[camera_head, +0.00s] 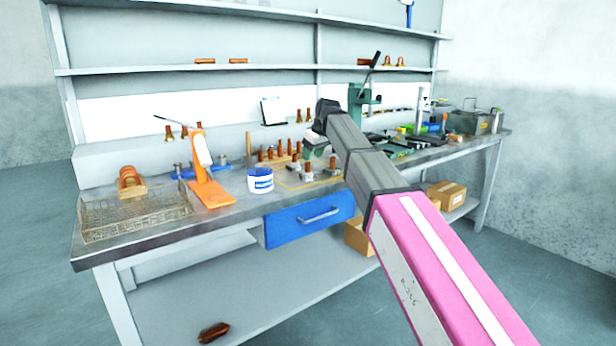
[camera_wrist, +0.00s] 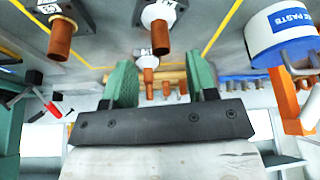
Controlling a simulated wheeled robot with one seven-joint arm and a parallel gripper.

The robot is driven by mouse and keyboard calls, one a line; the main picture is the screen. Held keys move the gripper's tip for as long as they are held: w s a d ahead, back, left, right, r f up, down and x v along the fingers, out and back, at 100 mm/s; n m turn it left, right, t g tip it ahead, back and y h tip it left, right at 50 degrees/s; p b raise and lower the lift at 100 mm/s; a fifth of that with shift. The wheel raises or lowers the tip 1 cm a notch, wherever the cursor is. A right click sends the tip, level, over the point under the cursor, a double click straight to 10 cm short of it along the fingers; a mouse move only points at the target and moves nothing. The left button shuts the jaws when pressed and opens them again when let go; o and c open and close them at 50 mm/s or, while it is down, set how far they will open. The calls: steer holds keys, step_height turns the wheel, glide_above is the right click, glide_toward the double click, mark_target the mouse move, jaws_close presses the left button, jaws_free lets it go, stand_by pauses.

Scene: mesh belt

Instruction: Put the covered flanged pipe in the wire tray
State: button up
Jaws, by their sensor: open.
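Flanged copper pipes stand on the bench near my gripper (camera_head: 316,155). In the head view, one pipe (camera_head: 306,171) stands just below my gripper and another (camera_head: 333,163) to its right. The wrist view, which looks upside down, shows a pipe with a dark labelled base (camera_wrist: 60,40), one with a white ring at its base (camera_wrist: 160,38), and a smaller one (camera_wrist: 148,74) behind, seen between the fingers. I cannot tell surely which is the covered one. My gripper (camera_wrist: 162,80) is open, with green fingers and nothing held. The wire tray (camera_head: 137,222) lies at the bench's left end.
An orange stand (camera_head: 210,192) and a white-and-blue paste tub (camera_head: 260,181) stand between tray and gripper; the tub also shows in the wrist view (camera_wrist: 280,32). A brown slotted holder (camera_head: 130,183) is behind the tray. A green press (camera_head: 356,105) stands behind my arm.

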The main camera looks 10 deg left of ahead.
mark_target(308, 175)
steer(key=shift+x, duration=3.15)
steer(key=shift+c, duration=0.3)
jaws_close()
